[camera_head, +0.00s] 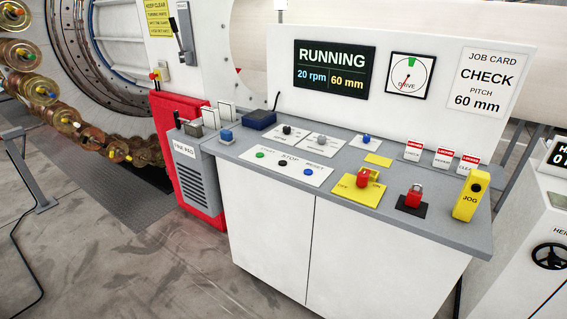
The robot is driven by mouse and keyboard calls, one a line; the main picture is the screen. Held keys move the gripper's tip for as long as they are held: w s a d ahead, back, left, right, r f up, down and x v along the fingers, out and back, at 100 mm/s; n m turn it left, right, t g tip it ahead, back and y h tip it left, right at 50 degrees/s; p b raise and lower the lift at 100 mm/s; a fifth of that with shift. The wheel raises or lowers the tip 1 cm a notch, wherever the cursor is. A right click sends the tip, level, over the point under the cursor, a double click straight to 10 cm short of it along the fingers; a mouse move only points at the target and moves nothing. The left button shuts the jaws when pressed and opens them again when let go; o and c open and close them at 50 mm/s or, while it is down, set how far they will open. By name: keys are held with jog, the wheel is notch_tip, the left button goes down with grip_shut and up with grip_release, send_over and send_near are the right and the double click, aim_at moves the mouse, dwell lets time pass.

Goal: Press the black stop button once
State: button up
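The black stop button (283,163) sits on a white plate (300,185) on the grey console top (420,228). It is the middle one of three, between a green start button (260,155) on its left and a blue reset button (308,172) on its right. The word STOP is printed behind it. Nothing covers it. The display (334,70) on the upright panel reads RUNNING, 20 rpm, 60 mm. My gripper does not show in this view.
Behind the buttons are a black knob (287,130), a grey knob (321,139) and a blue knob (366,138). A spool carousel (66,122) is at left. The floor in front is clear.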

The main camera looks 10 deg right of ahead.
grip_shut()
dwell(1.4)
